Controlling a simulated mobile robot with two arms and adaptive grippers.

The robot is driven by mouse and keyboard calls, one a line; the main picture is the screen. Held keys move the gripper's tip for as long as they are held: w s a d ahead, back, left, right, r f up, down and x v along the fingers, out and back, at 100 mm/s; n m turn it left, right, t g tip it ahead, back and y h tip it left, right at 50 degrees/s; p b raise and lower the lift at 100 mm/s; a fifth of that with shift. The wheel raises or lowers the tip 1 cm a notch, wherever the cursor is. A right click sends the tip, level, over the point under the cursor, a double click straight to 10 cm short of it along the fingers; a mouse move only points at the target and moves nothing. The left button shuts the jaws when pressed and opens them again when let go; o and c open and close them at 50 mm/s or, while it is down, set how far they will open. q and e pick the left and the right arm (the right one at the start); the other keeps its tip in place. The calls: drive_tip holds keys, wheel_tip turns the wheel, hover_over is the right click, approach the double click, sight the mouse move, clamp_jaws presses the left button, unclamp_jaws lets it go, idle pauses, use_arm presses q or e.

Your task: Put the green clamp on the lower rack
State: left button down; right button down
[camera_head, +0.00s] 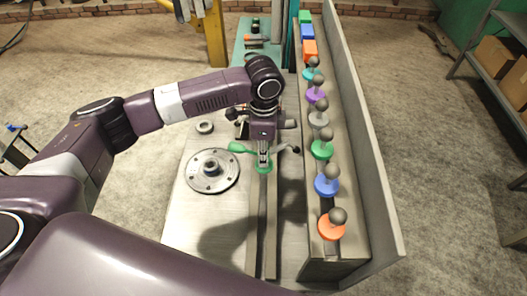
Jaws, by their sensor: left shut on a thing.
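My left gripper (264,163) points down over the middle of the grey work table (185,232). It is shut on a green clamp (239,147). The clamp's green end sticks out to the left of the fingers, and a dark rounded end shows to the right. The fingers and wrist hide its middle. I cannot tell whether the clamp touches the table. I cannot tell for sure which part is the lower rack. My right gripper is not in view.
A ledge along the table's right side holds several coloured discs with grey balls, including a green one (322,150), and coloured blocks (307,32). A tall grey wall (365,140) backs it. A round metal flange (212,170) lies left of the gripper. A shelf with boxes (497,58) stands at far right.

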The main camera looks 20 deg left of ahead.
use_arm(q)
drive_tip(key=shift+f, duration=0.6)
drive_tip(key=shift+f, duration=0.35)
drive_tip(key=shift+f+b, duration=0.5)
drive_tip(key=shift+f, duration=0.5)
drive_tip(key=c, duration=2)
unclamp_jaws()
drive_tip(key=shift+o, duration=0.2)
drive_tip(key=shift+r+p, duration=3.8)
drive_tip(key=shift+p, duration=0.5)
